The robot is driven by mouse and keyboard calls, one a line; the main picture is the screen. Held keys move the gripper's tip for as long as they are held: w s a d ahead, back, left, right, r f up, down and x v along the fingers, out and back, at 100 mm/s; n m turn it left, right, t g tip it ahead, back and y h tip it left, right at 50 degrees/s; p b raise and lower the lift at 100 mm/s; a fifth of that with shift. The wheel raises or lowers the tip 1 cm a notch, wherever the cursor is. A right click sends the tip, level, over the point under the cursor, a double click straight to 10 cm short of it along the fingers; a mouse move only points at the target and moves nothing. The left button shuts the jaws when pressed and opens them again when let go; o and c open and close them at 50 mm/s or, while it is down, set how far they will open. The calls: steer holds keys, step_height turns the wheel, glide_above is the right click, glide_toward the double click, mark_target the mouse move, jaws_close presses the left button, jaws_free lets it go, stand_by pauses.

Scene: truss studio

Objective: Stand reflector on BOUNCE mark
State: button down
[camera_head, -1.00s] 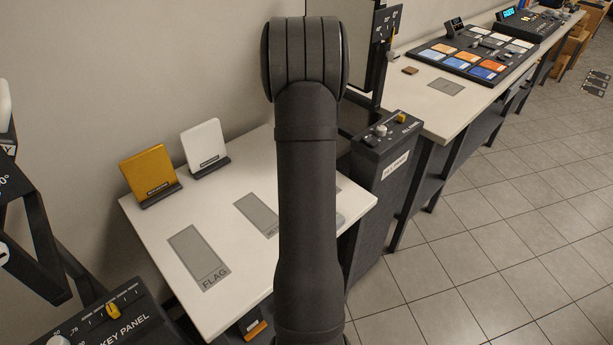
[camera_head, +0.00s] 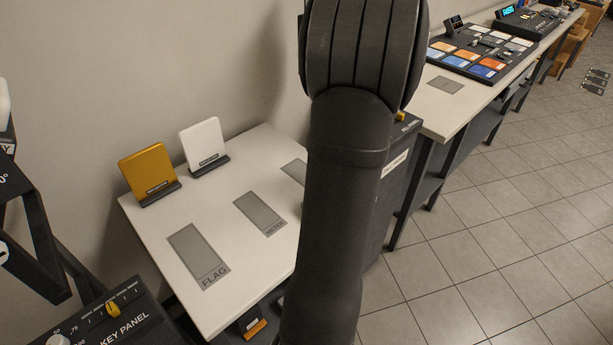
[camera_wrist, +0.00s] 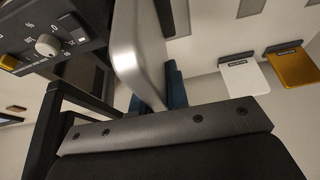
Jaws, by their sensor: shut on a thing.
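A silver-grey panel (camera_wrist: 140,50), seemingly a reflector, is in my gripper (camera_wrist: 168,85) in the wrist view. The blue finger parts show beside it, and the panel hides part of the fingers. In the head view my arm hides the gripper and panel. A white reflector (camera_head: 204,145) and a gold reflector (camera_head: 149,174) stand upright in dark feet at the back of the white table; they also show in the wrist view, white (camera_wrist: 243,78) and gold (camera_wrist: 292,68). No mark reads clearly as BOUNCE. A grey mark (camera_head: 294,171) is partly behind my arm.
A KEY PANEL box (camera_head: 115,325) stands front left. A control panel (camera_wrist: 50,40) is close to the held panel in the wrist view.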

steer(key=w+a+f, duration=0.5)
steer(key=a+f, duration=0.5)
steer(key=f, duration=0.1)
stand_by(0.3)
steer(key=shift+f, duration=0.2)
steer(key=c, duration=1.4)
jaws_free()
steer(key=v, duration=1.2)
steer(key=shift+r, duration=0.25)
